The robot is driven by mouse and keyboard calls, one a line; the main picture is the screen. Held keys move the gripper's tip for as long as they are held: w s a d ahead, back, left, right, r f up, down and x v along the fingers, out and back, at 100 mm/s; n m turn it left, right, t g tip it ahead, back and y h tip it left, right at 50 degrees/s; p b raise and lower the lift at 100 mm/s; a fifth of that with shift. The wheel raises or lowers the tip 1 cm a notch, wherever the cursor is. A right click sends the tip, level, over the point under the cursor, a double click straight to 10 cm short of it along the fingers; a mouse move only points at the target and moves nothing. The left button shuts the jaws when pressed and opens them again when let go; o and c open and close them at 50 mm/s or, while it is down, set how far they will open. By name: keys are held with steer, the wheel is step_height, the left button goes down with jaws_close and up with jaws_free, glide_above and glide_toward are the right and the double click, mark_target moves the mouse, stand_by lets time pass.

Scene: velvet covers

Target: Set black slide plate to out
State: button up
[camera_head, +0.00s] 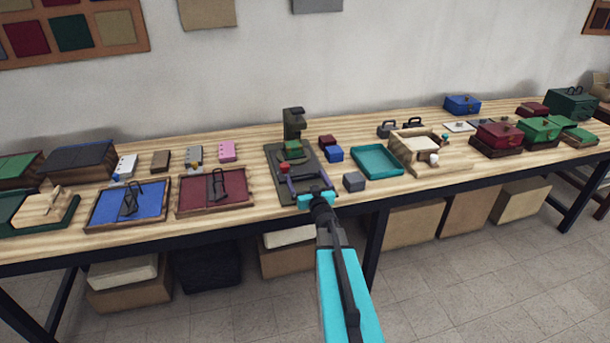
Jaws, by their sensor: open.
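A dark press-like stand (293,122) with an upright column stands at the middle of the table. A black plate (279,155) lies flat at its foot, and I take it for the slide plate. I cannot tell how far it is slid. A small green block (292,146) sits over the plate, with a small red part (284,167) near it. My gripper (307,181) is open over the front part of the plate. My cyan wrist hides the plate's front right corner. I cannot tell whether the fingers touch anything.
A framed red velvet tray (198,192) and a blue one (107,204) lie left. Table edge (215,225) is near.

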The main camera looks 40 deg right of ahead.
steer(key=shift+x, duration=1.1)
steer(key=shift+d, duration=0.1)
steer(key=c, duration=1.2)
